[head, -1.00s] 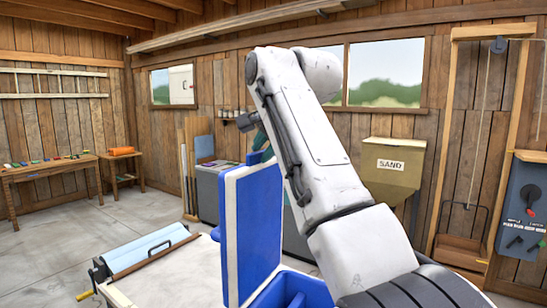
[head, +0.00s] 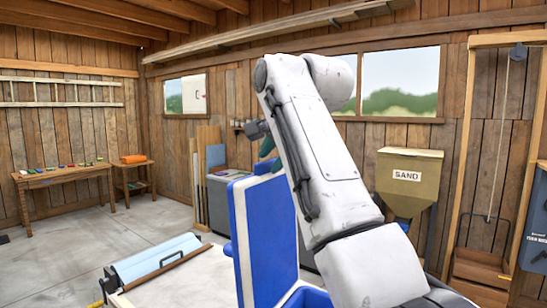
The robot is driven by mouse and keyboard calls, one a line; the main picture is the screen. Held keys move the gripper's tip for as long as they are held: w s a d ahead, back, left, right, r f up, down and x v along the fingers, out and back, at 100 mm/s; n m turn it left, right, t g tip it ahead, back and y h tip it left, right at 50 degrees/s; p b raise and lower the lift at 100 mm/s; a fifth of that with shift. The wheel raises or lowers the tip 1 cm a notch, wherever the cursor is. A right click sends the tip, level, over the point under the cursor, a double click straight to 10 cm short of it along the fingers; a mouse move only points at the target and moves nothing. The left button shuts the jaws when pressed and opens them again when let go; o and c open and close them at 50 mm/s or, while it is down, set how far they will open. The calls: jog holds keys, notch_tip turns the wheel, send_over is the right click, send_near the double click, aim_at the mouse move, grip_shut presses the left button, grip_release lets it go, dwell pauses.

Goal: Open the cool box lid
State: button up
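The cool box lid (head: 268,235) is a blue panel with a white edge, standing upright on its side of the cool box. The blue cool box (head: 305,297) shows only as a strip of its open top at the bottom edge; my arm hides much of it. My white arm rises in front of the lid's right side. A teal part that seems to be my gripper (head: 267,149) shows just above the lid's top, mostly behind the arm. I cannot tell whether its fingers touch the lid or are open or shut.
A pale table top (head: 185,280) with a blue roller device (head: 155,258) lies left of the lid. A grey bin (head: 218,205) and a sand hopper (head: 408,178) stand behind. A workbench (head: 63,178) stands far left. The floor at left is clear.

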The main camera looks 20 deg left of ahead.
jog(key=shift+d+f, duration=0.1)
jog(key=shift+f, duration=0.05)
jog(key=b+v, duration=0.4)
jog(key=v, duration=0.7)
